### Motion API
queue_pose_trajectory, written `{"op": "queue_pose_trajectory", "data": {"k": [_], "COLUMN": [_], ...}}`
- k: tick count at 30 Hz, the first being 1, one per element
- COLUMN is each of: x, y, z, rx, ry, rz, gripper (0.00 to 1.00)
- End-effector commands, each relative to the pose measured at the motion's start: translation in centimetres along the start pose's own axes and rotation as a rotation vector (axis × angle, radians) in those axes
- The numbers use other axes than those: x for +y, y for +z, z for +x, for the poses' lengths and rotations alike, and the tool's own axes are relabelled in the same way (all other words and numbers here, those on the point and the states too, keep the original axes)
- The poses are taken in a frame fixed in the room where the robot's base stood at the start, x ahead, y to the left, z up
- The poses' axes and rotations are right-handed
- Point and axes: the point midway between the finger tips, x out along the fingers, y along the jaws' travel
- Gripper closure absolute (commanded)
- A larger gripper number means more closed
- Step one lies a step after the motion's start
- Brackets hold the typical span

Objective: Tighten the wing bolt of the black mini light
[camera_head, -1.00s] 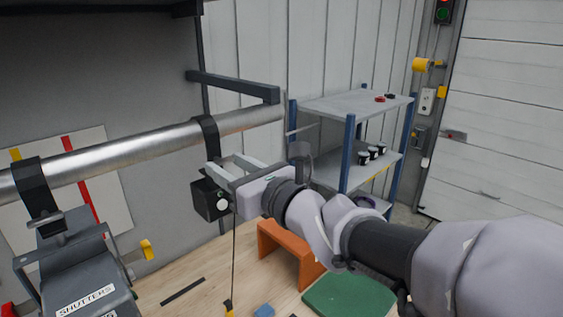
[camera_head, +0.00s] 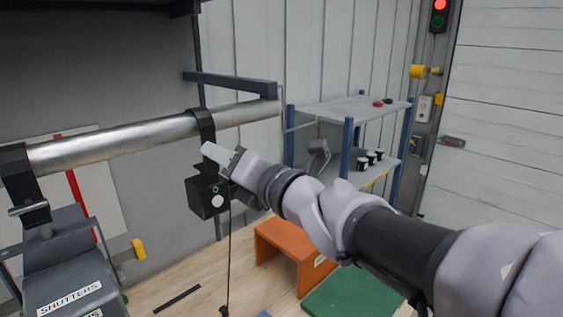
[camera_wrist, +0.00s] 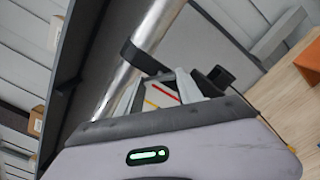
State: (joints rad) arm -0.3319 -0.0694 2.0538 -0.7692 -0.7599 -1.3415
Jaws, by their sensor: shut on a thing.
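The black mini light (camera_head: 207,197) hangs under the metal pipe (camera_head: 120,142) from a black clamp (camera_head: 203,125). My gripper (camera_head: 212,152) is at the lower end of this clamp, just above the light's body, with its pale fingers seen nearly edge-on. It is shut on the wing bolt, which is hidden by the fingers. In the wrist view the fingers (camera_wrist: 157,84) reach toward the clamp (camera_wrist: 143,56), and the dark light (camera_wrist: 215,79) shows to their right.
A larger light labelled SHUTTERS (camera_head: 68,285) hangs from the same pipe at the left. A cable drops from the mini light. An orange stool (camera_head: 290,242) and a green mat (camera_head: 352,295) are on the floor below. A blue-post shelf (camera_head: 350,107) stands behind.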

Motion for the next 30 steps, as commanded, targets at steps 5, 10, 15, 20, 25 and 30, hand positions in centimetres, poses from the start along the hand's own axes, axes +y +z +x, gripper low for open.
{"op": "queue_pose_trajectory", "data": {"k": [5, 10, 15, 20, 25, 30], "x": [-0.03, 0.00, 0.03, 0.04, 0.06, 0.08], "y": [-0.04, 0.00, 0.02, 0.03, 0.03, 0.08], "z": [0.00, 0.00, 0.00, 0.01, 0.01, 0.01], "rx": [0.001, 0.001, 0.001, 0.001, 0.002, 0.000], "ry": [-0.003, -0.005, -0.007, -0.008, -0.011, -0.012], "rz": [0.163, 0.324, 0.487, 0.639, 0.800, 0.962], "gripper": [0.97, 0.97, 0.97, 0.97, 0.97, 0.97]}}
